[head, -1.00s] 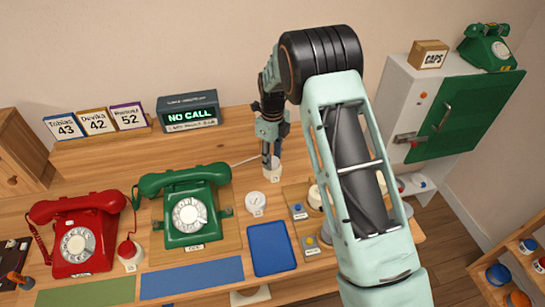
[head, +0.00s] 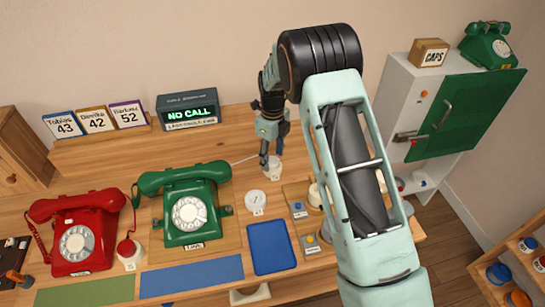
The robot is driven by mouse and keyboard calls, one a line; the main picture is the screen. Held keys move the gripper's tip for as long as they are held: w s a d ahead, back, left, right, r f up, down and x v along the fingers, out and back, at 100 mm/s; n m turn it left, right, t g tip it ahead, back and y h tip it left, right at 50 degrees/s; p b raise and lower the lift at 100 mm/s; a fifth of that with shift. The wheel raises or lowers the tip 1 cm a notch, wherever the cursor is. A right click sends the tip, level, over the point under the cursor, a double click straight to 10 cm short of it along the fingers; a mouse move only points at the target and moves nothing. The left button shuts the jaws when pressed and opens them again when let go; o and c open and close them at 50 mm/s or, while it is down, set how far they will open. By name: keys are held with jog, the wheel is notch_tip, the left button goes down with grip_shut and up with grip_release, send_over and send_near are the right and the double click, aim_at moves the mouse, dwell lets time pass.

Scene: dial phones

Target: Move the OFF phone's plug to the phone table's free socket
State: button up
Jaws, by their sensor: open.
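A green dial phone (head: 187,205) stands on the wooden table; the small label on its front is too small to read surely. A pale cord (head: 244,159) runs from its right side toward my gripper. My gripper (head: 271,156) is open, pointing down above a white socket block (head: 272,171). Its fingers partly hide the block's top, so I cannot tell whether a plug sits there. A second white round socket block (head: 255,201) stands nearer the front, with no cord seen at it. A red phone (head: 78,233) stands at left, beside a white block with a red plug (head: 127,247).
A "NO CALL" display (head: 189,111) and name cards (head: 94,121) stand at the back. A blue tray (head: 271,248) and a button board (head: 308,227) lie at the front. A cabinet with a green door (head: 464,115) stands at right.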

notch_tip(320, 180, up, 12)
jog(key=shift+f, duration=0.15)
dwell(0.6)
